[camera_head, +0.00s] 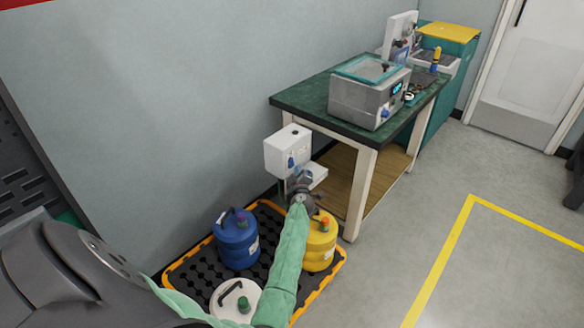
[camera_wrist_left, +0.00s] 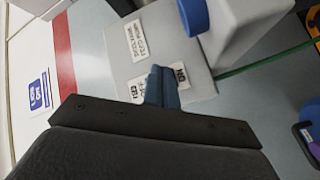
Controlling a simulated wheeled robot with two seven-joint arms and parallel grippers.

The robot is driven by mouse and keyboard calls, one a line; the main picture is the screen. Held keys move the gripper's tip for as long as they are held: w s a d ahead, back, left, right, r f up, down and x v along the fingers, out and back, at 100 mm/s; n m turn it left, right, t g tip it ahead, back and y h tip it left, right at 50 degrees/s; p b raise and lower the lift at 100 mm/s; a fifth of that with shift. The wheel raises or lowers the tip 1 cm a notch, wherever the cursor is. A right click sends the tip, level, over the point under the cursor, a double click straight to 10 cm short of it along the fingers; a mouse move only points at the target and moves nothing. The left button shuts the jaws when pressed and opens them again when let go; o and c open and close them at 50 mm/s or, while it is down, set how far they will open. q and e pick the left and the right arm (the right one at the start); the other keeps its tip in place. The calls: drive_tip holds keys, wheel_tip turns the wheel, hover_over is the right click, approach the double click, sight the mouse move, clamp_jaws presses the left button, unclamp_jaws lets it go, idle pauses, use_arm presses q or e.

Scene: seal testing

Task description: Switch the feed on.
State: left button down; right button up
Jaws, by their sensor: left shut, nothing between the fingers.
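A small light box (camera_head: 316,173) is below a larger white wall box (camera_head: 284,153) with a blue knob (camera_head: 291,161) at the table's left end. In the left wrist view the small box's face (camera_wrist_left: 190,58) carries a printed label (camera_wrist_left: 137,39), plus an ON label (camera_wrist_left: 180,75) and a partly covered label (camera_wrist_left: 138,91). My left gripper (camera_head: 301,186) is at this box. Its dark fingers (camera_wrist_left: 162,85) are shut and empty, over the gap between the two labels. Any switch there is hidden behind them; I cannot tell if they touch. My right gripper is not in view.
A blue jug (camera_head: 236,243), a yellow jug (camera_head: 320,246) and a white container (camera_head: 232,303) stand in an orange-edged black tray (camera_head: 183,262) below. A green-topped table (camera_head: 306,92) bears a grey bath (camera_head: 362,99).

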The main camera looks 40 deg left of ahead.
use_arm(q)
drive_tip(key=shift+a, duration=0.1)
idle(0.4)
drive_tip(key=shift+a, duration=0.35)
drive_tip(key=shift+a+p, duration=0.25)
drive_tip(key=shift+p, duration=0.1)
idle(0.6)
drive_tip(key=shift+d, duration=0.1)
drive_tip(key=shift+d+p, duration=0.4)
drive_tip(key=shift+d, duration=0.2)
idle(0.3)
